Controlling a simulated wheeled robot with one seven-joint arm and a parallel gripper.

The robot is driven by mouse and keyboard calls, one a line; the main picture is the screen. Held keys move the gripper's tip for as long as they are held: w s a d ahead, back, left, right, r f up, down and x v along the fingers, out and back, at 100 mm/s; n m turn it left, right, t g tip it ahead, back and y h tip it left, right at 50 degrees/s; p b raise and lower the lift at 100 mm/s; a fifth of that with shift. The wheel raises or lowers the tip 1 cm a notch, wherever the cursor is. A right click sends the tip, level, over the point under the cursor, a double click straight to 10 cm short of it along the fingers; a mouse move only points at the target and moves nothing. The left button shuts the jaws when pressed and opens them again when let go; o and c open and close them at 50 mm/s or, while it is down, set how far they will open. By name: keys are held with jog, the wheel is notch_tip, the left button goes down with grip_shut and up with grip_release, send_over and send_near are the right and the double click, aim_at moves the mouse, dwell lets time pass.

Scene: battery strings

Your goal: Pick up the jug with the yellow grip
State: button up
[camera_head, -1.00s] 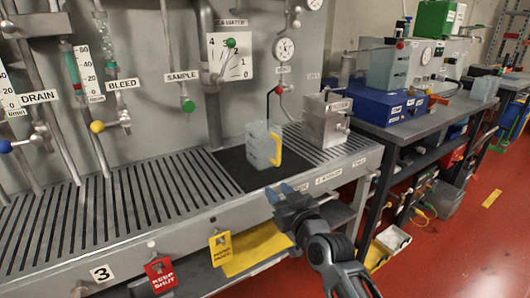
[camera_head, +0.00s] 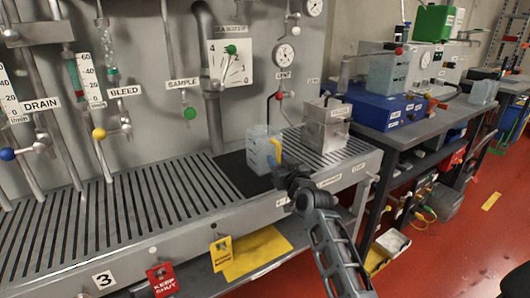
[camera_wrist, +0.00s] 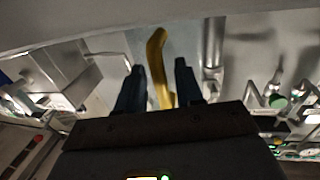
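The jug with the yellow grip (camera_head: 262,150) is a pale, translucent, upright vessel on the black mat of the grated bench. Its yellow grip (camera_head: 277,150) faces right, towards my arm, and is partly covered by my gripper. My gripper (camera_head: 283,174) is right at the jug's grip side. In the wrist view the yellow grip (camera_wrist: 159,68) stands between the two fingers of my gripper (camera_wrist: 160,75), with a gap on each side. The fingers are open. The jug's body fills the upper middle of the wrist view, only partly seen.
A metal box (camera_head: 326,125) stands on the bench just right of the jug. A red-knobbed tap (camera_head: 278,97) hangs above and behind it. The slatted bench (camera_head: 120,215) is clear to the left. A side table (camera_head: 425,125) with a blue box (camera_head: 385,106) stands at the right.

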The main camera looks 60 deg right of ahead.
jog(key=shift+w, duration=0.1)
grip_shut()
dwell(0.5)
